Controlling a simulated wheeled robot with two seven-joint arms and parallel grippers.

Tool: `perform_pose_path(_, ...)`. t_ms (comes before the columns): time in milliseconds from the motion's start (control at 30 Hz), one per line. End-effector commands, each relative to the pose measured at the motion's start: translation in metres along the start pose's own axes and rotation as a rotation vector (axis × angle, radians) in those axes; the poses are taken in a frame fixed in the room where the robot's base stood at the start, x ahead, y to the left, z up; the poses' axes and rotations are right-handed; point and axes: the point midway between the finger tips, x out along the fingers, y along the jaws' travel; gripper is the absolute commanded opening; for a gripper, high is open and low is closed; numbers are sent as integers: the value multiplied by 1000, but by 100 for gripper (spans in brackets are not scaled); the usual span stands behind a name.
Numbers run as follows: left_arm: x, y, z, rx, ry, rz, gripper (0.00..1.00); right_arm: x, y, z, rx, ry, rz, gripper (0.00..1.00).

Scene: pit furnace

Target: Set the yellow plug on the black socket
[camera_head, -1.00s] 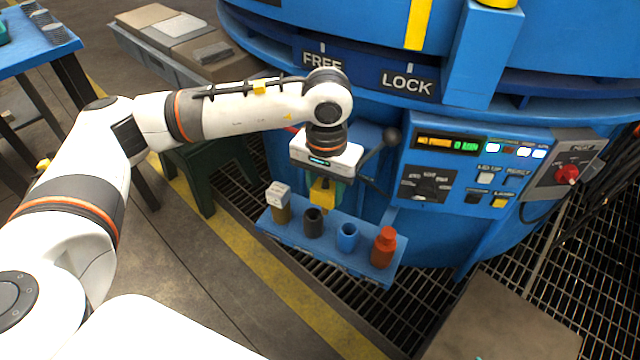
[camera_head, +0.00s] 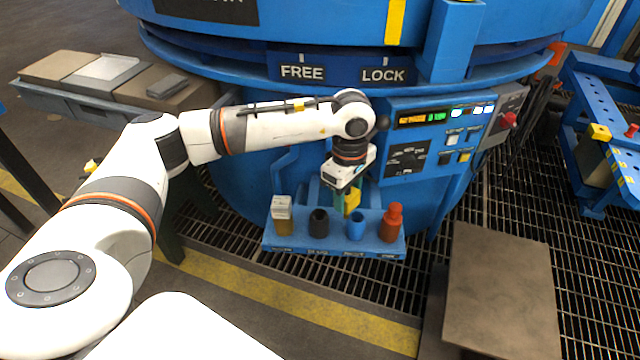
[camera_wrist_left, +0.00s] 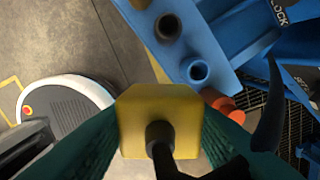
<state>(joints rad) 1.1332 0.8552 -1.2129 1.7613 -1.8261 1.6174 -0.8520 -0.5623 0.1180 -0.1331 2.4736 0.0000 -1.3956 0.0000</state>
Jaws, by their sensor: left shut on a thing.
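My left gripper (camera_head: 347,190) is shut on the yellow plug (camera_head: 353,201), just above and behind the rack, near the blue socket. In the left wrist view the yellow plug (camera_wrist_left: 133,112) sits between the green fingers, with a dark round stem in front of it. The black socket (camera_head: 318,223) stands upright on the rack, left of the held plug and apart from it; its opening looks empty. It also shows in the left wrist view (camera_wrist_left: 168,27). My right gripper is not in view.
The blue rack (camera_head: 335,248) also bears an amber socket (camera_head: 283,226) with a pale plug on top, an empty blue socket (camera_head: 356,226) and a red socket (camera_head: 391,229) with a red plug. The furnace panel (camera_head: 425,145) is close behind. Floor grating lies around.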

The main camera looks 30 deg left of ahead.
Motion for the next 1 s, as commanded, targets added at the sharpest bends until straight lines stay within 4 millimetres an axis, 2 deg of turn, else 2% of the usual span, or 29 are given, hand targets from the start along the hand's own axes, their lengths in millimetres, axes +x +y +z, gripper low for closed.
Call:
perform_pose_path(33,4,-2,8,-151,1,3,18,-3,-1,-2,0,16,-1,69)
perform_pose_path(300,26,-13,48,-987,-7,-3,18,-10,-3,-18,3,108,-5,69)
perform_pose_path(500,41,-15,75,-1497,-18,-12,18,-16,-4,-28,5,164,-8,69)
perform_pose_path(700,48,-15,89,-1765,-24,-20,18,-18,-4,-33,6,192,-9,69)
perform_pose_path(867,53,-15,92,-1818,-25,-22,18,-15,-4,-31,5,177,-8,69)
perform_pose_path(1000,61,-15,92,-1817,-25,-22,18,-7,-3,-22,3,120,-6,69)
